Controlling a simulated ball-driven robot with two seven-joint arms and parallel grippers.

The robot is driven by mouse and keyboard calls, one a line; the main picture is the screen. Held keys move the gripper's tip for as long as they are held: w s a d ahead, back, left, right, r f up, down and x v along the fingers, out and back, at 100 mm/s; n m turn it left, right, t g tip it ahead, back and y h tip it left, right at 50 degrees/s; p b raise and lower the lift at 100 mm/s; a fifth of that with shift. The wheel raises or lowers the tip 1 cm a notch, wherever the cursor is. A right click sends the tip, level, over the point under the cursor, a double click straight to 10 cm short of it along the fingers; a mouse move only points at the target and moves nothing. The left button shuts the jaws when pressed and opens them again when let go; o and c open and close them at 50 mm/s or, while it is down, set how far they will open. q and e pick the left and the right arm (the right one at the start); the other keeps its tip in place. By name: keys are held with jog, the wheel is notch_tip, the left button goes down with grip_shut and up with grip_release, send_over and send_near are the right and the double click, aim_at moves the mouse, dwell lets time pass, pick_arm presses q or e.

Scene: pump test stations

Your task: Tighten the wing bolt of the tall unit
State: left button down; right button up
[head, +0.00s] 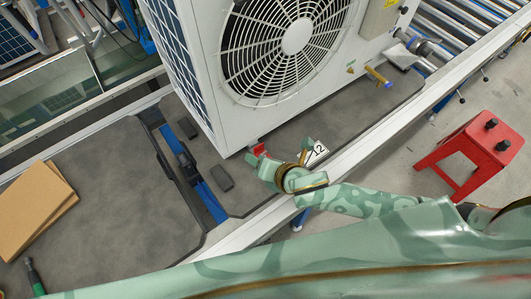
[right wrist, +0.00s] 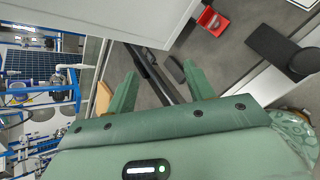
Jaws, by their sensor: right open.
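The large white unit with a round black fan grille (head: 297,35) stands on a dark grey platform; its white casing fills the top of the right wrist view (right wrist: 110,15). My right gripper (head: 279,153) is beside the unit's lower front edge. In the right wrist view its two green fingers (right wrist: 158,72) are spread, with nothing between them. A small red part (head: 258,150) is at the unit's bottom edge, close to one finger; a red part also shows in the right wrist view (right wrist: 213,20), right of the fingers. I cannot make out a wing bolt for certain. My left gripper is not in view.
A white tag marked 12 (head: 317,152) is close to my right gripper. A yellow-handled fitting (head: 377,76) projects at the unit's right. A red stool (head: 470,151) stands at right. Cardboard (head: 35,205) lies at left. The left platform is mostly clear.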

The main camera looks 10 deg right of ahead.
notch_tip(320, 180, down, 4)
jog(key=w+d+n, duration=0.1)
jog(key=d+n, duration=0.2)
jog(key=n, duration=0.2)
jog(key=n+g, duration=0.2)
jog(key=n, duration=0.4)
send_near(264, 153)
jog(key=b+x, duration=0.7)
jog(key=x, duration=0.1)
jog(key=shift+s+d+f, duration=0.15)
jog(key=shift+s+f, duration=0.05)
jog(key=shift+w+a+f+b, duration=0.25)
jog(key=shift+w+f+b, duration=0.1)
jog(key=shift+w+b, duration=0.15)
jog(key=shift+r, duration=0.1)
